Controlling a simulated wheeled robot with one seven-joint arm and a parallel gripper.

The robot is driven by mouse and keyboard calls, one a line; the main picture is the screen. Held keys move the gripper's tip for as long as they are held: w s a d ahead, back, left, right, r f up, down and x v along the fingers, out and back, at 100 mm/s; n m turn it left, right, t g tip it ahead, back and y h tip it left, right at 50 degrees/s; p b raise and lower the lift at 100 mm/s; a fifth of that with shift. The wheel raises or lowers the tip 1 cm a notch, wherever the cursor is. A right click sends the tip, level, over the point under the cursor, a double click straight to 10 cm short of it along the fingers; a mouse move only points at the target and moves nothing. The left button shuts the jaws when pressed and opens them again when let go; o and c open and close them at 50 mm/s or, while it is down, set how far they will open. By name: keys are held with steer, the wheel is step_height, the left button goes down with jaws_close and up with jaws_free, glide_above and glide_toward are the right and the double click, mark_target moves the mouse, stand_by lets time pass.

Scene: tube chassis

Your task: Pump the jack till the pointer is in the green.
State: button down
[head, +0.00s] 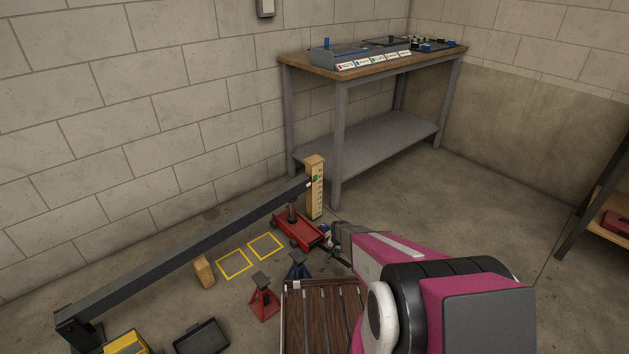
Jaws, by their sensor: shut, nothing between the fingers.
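The red trolley jack (297,233) stands on the floor under the raised end of a long dark beam (195,246). Its lifting post meets the beam's underside. A wooden post (315,203) with a marked scale stands upright at the beam's end, and a green mark (315,178) shows near its top. The beam's end is close to the green mark; the pointer is too small to read exactly. My gripper (328,236) is low beside the jack's right end, shut and empty. My pink arm hides part of the floor there, and the jack's handle is not clear.
Red (264,302) and blue (297,268) stands and a slatted wooden board (318,315) lie in front of the jack. Yellow floor squares (233,264) and a wooden block (204,271) are left. A workbench (370,62) stands behind.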

step_height(320, 180, up, 15)
stand_by(0.7)
stand_by(0.3)
steer(key=shift+r, duration=1.8)
steer(key=shift+r, duration=0.1)
step_height(320, 180, up, 10)
steer(key=s+r+n, duration=0.2)
steer(key=s+r, duration=0.5)
steer(key=s, duration=0.3)
steer(key=s+r+n, duration=0.2)
steer(key=s+r, duration=0.6)
steer(key=s, duration=0.3)
steer(key=shift+s+r+n, duration=0.2)
steer(key=shift+r+n, duration=0.05)
steer(key=shift+n, duration=0.15)
